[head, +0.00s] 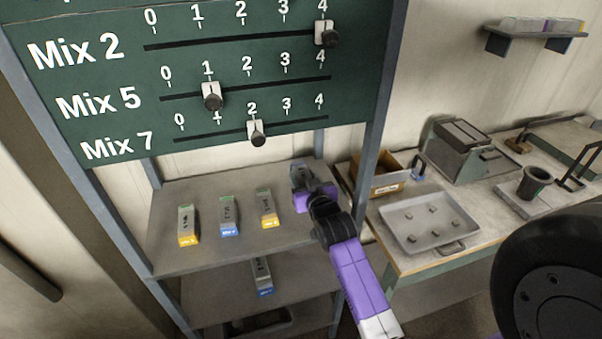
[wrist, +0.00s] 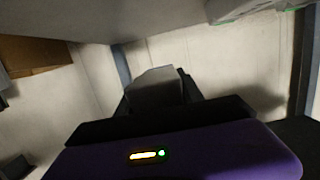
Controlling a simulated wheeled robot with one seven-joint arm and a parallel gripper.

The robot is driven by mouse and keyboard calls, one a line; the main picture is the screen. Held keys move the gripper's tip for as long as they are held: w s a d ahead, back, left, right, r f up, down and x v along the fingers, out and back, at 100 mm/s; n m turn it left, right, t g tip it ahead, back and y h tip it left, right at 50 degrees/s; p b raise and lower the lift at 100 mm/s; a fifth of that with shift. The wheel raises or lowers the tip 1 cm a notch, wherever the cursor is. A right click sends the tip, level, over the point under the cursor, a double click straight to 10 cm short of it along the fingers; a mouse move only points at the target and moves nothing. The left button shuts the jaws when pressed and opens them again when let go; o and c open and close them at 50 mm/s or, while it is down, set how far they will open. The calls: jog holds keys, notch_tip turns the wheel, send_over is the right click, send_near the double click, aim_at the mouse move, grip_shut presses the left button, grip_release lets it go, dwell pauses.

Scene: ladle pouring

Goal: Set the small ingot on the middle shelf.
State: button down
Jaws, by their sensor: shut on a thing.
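My gripper (head: 303,183) is at the right end of the rack's upper visible shelf (head: 200,258), beside the right post. It is shut on a small grey ingot (head: 300,171), which also shows as a pale grey block between the dark jaws in the wrist view (wrist: 155,86). I cannot tell whether the ingot touches the shelf.
A green board (head: 220,70) with Mix 2, Mix 5 and Mix 7 sliders hangs above the shelf. On the right, a bench holds a metal tray (head: 404,238) with several small pieces, a wooden box (head: 372,182), and a dark cup (head: 533,184).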

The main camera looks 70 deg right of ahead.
aim_at(310, 217)
jog(key=shift+f+b, duration=2.7)
jog(key=shift+f, duration=0.55)
jog(key=shift+f+b, duration=0.4)
jog(key=shift+f, duration=0.15)
jog(key=c, duration=0.7)
grip_release()
jog(key=shift+c, duration=0.2)
jog(key=shift+o, duration=0.4)
jog(key=shift+f, duration=0.15)
jog(key=b+v, duration=0.1)
jog(key=v, duration=0.5)
jog(key=shift+s+a, duration=0.2)
jog(key=shift+a, duration=0.05)
jog(key=shift+s+a+r, duration=0.3)
jog(key=shift+s+a, duration=0.1)
jog(key=shift+a, duration=0.05)
